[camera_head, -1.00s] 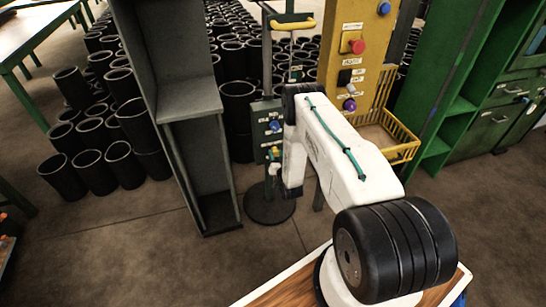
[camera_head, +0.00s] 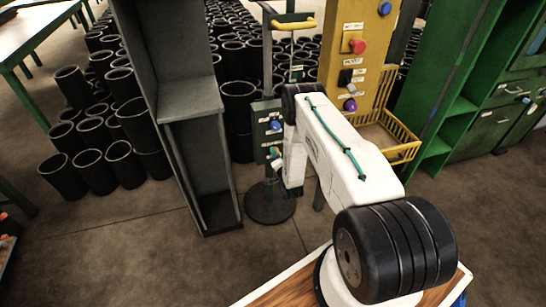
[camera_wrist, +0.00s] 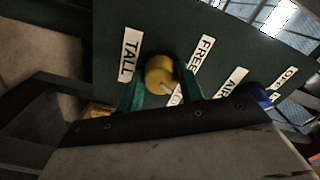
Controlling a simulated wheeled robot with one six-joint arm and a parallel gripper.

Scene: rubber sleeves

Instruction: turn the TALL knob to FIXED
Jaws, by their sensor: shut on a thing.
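The TALL knob (camera_wrist: 160,72) is yellow and round, on a dark green panel (camera_wrist: 120,35). A TALL label (camera_wrist: 131,54) is on its left and a FREE label (camera_wrist: 198,57) at its upper right. My gripper (camera_wrist: 157,93) is shut on the knob, one green finger on each side. A pale mark on the knob points to the lower right, toward another label that is partly hidden and unreadable. In the head view the panel (camera_head: 262,119) stands on a post, and my wrist covers part of it.
A blue knob (camera_wrist: 262,95) sits further right on the panel; another label lies between. A grey shelf (camera_head: 190,105) stands close to the left. A yellow post (camera_head: 360,40) with a red button and a yellow wire basket (camera_head: 405,152) are to the right. Black sleeves fill the back.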

